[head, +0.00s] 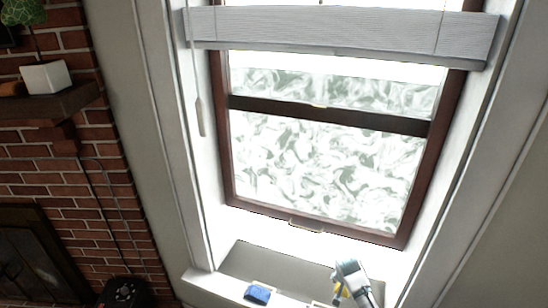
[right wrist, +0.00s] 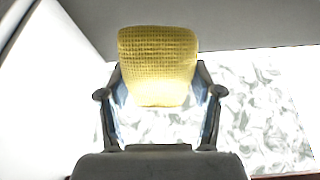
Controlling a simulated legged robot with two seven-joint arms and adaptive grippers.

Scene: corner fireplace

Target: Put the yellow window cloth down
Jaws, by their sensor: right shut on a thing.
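The yellow window cloth (right wrist: 158,62) has a waffle-like weave and stands out beyond the fingers of my right gripper (right wrist: 160,98) in the right wrist view. The two dark fingers with blue inner sides are closed on it from both sides. The rest of the cloth is hidden there. I cannot tell whether the cloth touches the sill. My left gripper is not in view.
A blue cloth or sponge (head: 257,294) lies on the sill, left of my right gripper. A window with a dark red frame (head: 330,116) rises behind, under a white blind (head: 340,32). A cord handle (head: 200,116) hangs at left. A brick wall (head: 100,190) is further left.

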